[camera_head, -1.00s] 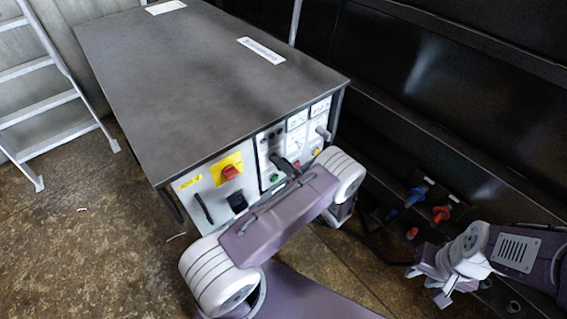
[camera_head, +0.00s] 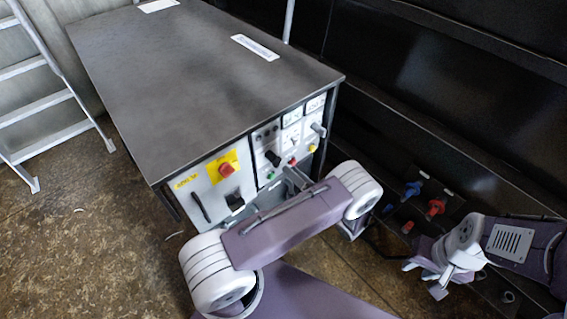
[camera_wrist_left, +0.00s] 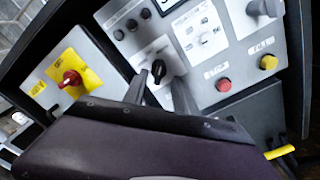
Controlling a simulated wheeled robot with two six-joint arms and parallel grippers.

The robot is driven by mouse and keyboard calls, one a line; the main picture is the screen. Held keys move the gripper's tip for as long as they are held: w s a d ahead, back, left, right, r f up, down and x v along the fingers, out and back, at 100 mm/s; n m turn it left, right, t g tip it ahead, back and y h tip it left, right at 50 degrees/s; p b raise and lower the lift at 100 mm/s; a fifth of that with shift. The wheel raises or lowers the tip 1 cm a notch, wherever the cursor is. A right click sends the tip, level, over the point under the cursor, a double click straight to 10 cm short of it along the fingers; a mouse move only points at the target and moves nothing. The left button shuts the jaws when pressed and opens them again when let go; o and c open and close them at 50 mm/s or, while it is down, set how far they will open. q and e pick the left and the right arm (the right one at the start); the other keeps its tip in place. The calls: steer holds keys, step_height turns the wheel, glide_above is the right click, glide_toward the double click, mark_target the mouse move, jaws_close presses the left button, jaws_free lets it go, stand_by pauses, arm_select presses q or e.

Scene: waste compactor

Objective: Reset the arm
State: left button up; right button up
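My left gripper (camera_head: 292,182) is in front of the lower part of the control panel, mostly hidden behind my own arm link in the head view. In the left wrist view its two fingers (camera_wrist_left: 160,95) stand apart with nothing between them. A black rotary knob (camera_wrist_left: 159,70) shows beyond them on the panel; the knob (camera_head: 272,158) is also clear of the gripper in the head view. My right gripper (camera_head: 426,277) is at the lower right, its fingertips apart and empty, below the red and blue connectors.
The panel carries a red switch on a yellow plate (camera_head: 225,168), a red button (camera_wrist_left: 223,85) and a yellow knob (camera_wrist_left: 268,62). The grey cabinet top (camera_head: 200,80) is above. Blue (camera_head: 412,188) and red (camera_head: 436,207) connectors sit right. A ladder (camera_head: 50,90) stands left; floor beside it is clear.

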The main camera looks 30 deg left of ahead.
arm_select(q)
steer(key=shift+v, duration=1.1)
steer(key=s+a+r+n+g+h, duration=0.2)
steer(key=s+a+n+g, duration=0.3)
steer(key=n+g, duration=0.15)
steer(key=s+d+r+n+g+h, duration=0.2)
steer(key=s+d+n+g+h, duration=0.15)
steer(key=s+n+h, duration=1.05)
steer(key=w+d+r+n+t+p, duration=0.1)
steer(key=d+r+n+t+p, duration=0.1)
steer(key=r+n+p, duration=0.3)
steer(key=w+d+r+n+t+p, duration=0.1)
steer(key=r+n+p, duration=0.5)
steer(key=r+p, duration=0.6)
step_height(320, 180, up, 4)
steer(key=shift+w+d+f+t+h+p, duration=0.15)
steer(key=shift+w+d+t+h+p, duration=0.25)
steer(key=shift+w+t, duration=0.35)
